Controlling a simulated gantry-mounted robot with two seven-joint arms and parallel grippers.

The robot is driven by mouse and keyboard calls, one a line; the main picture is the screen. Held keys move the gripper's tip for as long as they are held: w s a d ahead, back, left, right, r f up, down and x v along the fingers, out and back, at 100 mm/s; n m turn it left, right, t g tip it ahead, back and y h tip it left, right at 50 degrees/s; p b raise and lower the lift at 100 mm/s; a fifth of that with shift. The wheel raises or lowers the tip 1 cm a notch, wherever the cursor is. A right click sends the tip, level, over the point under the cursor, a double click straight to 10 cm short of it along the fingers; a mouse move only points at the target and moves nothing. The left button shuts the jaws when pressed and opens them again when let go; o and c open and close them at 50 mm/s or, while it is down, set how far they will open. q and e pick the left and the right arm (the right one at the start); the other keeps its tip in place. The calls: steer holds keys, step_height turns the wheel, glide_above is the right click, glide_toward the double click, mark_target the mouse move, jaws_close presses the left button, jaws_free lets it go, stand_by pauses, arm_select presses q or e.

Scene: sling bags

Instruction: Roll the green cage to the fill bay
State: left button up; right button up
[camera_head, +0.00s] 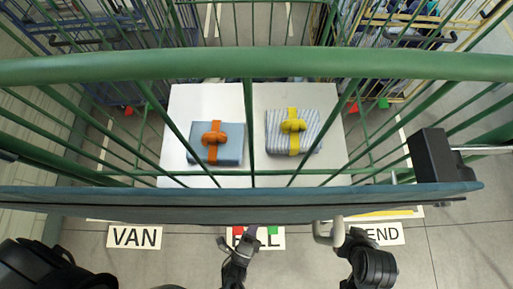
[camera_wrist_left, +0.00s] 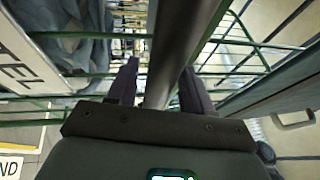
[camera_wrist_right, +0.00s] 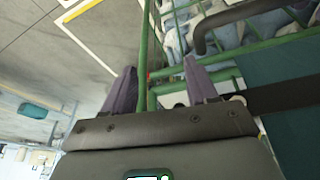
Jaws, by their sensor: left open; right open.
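The green cage (camera_head: 250,66) fills the head view with its top rail and thin bars; a long grey-blue edge (camera_head: 230,204) runs across its near side. The floor sign reading in part "LL" (camera_head: 270,242), with red and green marks on it, lies below the middle of that edge. In the left wrist view, my left gripper (camera_wrist_left: 158,75) is open, with a thick dark bar between its fingers. In the right wrist view, my right gripper (camera_wrist_right: 163,78) is open, with a thin green bar between its fingers. Contact with either bar cannot be told.
A "VAN" sign (camera_head: 134,237) lies left and a sign ending in "END" (camera_head: 384,234) right. A white surface (camera_head: 180,120) bears a blue bundle (camera_head: 232,148) with an orange strap and a striped bundle (camera_head: 312,125) with a yellow strap. Other loaded cages stand at both far corners.

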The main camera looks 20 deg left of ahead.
arm_select(q)
steer(key=s+f+b, duration=0.1)
steer(key=s+b, duration=0.1)
steer(key=s, duration=0.8)
steer(key=shift+f, duration=0.4)
